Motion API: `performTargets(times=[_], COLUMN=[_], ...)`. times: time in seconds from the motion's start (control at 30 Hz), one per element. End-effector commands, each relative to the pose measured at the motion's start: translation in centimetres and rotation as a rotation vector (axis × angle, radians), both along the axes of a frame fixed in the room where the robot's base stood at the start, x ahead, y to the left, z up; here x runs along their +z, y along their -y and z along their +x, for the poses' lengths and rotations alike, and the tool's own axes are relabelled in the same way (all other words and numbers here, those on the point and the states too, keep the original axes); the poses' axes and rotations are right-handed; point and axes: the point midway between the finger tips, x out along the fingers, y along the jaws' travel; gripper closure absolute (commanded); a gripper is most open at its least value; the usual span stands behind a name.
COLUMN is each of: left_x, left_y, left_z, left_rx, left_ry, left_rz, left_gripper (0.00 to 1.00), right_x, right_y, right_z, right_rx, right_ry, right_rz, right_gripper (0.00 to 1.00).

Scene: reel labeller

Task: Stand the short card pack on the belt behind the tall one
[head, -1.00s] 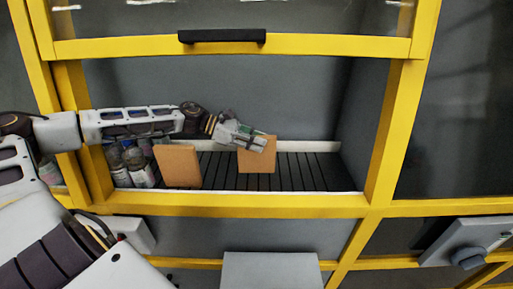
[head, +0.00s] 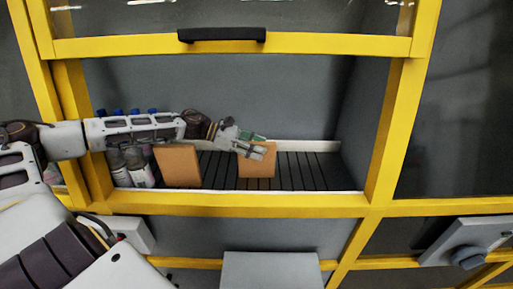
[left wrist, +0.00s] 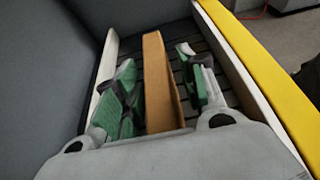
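The short card pack (head: 256,168), a plain brown box, stands upright on the dark slatted belt (head: 306,172). The taller brown card pack (head: 179,167) stands on the belt to its left, with a strip of bare belt between them. My left gripper (head: 257,148) reaches in from the left, over the tall pack, to the top of the short one. In the left wrist view the short pack (left wrist: 160,85) lies between the two green-padded fingers, with a gap on each side, so the gripper is open around it. My right gripper is not in view.
Several bottles with blue caps (head: 140,175) crowd the belt's left end, partly hidden by my arm. A yellow frame (head: 220,203) borders the opening, with a pale rail (head: 315,146) behind the belt. The belt's right end is clear.

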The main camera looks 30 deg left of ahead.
Motion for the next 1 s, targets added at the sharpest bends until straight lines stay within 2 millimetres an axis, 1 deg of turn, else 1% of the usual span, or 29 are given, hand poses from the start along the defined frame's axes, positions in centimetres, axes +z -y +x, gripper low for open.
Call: performTargets(times=[0.1, 0.2, 0.47, 0.73, 1.0], left_x=[0.0, 0.0, 0.4, 0.8, 1.3], left_y=[0.0, 0.0, -0.2, -0.9, -2.2], left_z=[0.0, 0.0, -0.1, -0.6, -1.3], left_rx=[0.0, 0.0, -0.003, -0.004, 0.001], left_ry=[0.0, 0.0, 0.001, -0.001, 0.001], left_rz=[0.0, 0.0, 0.003, 0.003, 0.002], left_gripper=[0.59, 0.59, 0.59, 0.59, 0.59], right_x=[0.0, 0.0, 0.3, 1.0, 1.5], right_y=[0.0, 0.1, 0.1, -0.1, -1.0], right_z=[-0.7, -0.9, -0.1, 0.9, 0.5], right_rx=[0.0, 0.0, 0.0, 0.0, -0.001], right_ry=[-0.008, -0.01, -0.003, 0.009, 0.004], right_rz=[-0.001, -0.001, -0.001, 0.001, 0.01], right_gripper=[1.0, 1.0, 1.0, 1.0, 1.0])
